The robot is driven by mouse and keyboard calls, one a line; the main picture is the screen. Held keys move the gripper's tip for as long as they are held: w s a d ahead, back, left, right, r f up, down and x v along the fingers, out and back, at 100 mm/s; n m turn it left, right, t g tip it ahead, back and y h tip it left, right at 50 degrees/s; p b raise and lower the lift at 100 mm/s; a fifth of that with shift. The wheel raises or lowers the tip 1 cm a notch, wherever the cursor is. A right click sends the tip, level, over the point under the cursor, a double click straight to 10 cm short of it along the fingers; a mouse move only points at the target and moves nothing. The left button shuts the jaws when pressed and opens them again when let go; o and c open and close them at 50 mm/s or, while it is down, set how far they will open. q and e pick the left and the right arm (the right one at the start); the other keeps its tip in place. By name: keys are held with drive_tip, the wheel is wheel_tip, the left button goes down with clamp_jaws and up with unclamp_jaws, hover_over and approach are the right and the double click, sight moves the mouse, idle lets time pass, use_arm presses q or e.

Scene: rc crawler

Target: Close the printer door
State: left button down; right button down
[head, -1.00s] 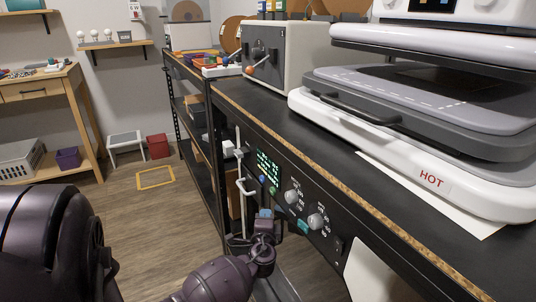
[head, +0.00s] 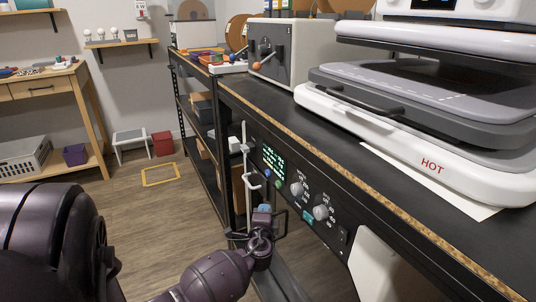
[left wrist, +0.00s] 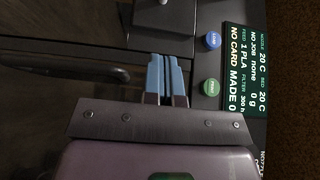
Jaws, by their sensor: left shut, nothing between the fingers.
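The printer's black front panel, with a lit screen (head: 273,160), knobs and buttons, shows below the bench edge. A pale upright bar with a bracket-like grip (head: 249,180) stands just left of the screen; I cannot tell whether it belongs to the printer door, whose leaf I cannot clearly make out. My left gripper (head: 264,209) is shut and empty, below the screen and close in front of the panel. In the left wrist view its blue fingertips (left wrist: 165,58) are together, left of the blue and green buttons and the screen (left wrist: 246,67). My right gripper is out of view.
A white heat press (head: 400,130) marked HOT stands on the black bench top (head: 265,103). A grey box machine (head: 285,50) is behind it. A white sheet (head: 378,265) hangs below the panel at the right. The wooden floor (head: 150,225) left of the bench is mostly clear.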

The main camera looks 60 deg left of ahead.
use_arm(q)
drive_tip(key=s+a+p, duration=0.1)
drive_tip(key=s, duration=1)
drive_tip(key=shift+s+f, duration=0.2)
drive_tip(key=shift+f, duration=0.1)
